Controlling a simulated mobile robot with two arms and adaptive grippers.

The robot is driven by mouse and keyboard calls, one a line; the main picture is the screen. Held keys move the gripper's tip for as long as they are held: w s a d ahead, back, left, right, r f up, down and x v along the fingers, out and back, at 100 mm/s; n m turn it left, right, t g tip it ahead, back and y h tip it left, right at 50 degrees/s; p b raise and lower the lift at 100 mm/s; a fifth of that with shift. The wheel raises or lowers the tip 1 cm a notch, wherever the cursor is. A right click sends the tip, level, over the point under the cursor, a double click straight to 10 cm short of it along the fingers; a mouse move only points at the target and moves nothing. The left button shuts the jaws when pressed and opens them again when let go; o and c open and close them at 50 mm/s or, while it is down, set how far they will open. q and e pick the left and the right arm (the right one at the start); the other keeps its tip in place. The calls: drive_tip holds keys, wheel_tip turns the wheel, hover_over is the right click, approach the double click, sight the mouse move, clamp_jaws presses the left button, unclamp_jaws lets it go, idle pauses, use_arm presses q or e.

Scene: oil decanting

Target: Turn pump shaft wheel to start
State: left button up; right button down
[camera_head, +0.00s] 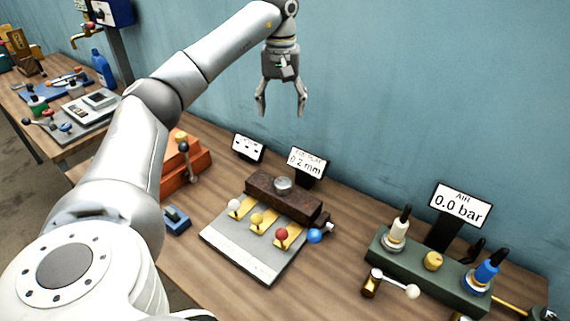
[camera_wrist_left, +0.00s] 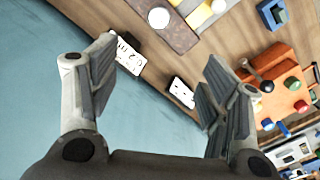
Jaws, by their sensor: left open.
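My left gripper (camera_head: 282,108) is open and empty, pointing down in front of the blue wall, high above the back edge of the bench. In the left wrist view its two fingers (camera_wrist_left: 158,62) are spread wide with nothing between them but the bench edge, wall and small signs. I cannot pick out a pump shaft wheel for certain in either view. A dark red-brown block with a round metal knob (camera_head: 283,184) stands behind a grey plate (camera_head: 235,252) with white, yellow and red ball levers. A blue ball (camera_head: 314,236) sits at the block's right end. My right gripper is not in view.
A "0.2 mm" display (camera_head: 306,162) and a smaller sign (camera_head: 248,147) stand at the back. A green block (camera_head: 420,270) with a "0.0 bar" display (camera_head: 459,205) is on the right. Orange blocks (camera_head: 196,165) are left. Another bench (camera_head: 48,131) holds a blue bottle (camera_head: 103,68).

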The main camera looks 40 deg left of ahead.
use_arm(q)
drive_tip(key=b, duration=1.5)
approach(282, 182)
wheel_tip(282, 182, down, 10)
drive_tip(key=shift+w+p, duration=0.1)
drive_tip(key=shift+p, duration=0.55)
drive_tip(key=shift+c, duration=0.3)
drive_tip(key=c, duration=1)
